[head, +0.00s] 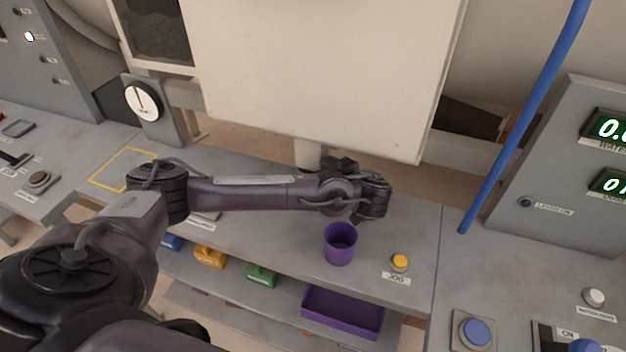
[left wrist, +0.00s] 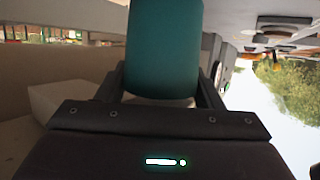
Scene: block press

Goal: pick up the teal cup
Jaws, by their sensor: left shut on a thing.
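The teal cup (left wrist: 163,50) fills the upper middle of the left wrist view, between the two fingers of my left gripper (left wrist: 161,92). The fingers are shut on its sides. In the head view my left arm reaches across the bench, and its wrist end (head: 372,197) is behind the purple cup. The teal cup cannot be made out in the head view. My right gripper is in neither view.
A purple cup (head: 340,245) stands upright on the bench close to my left wrist. A yellow button (head: 400,262) is to its right. A large pale panel (head: 320,75) rises behind the arm. A purple tray (head: 343,312) is on a lower shelf.

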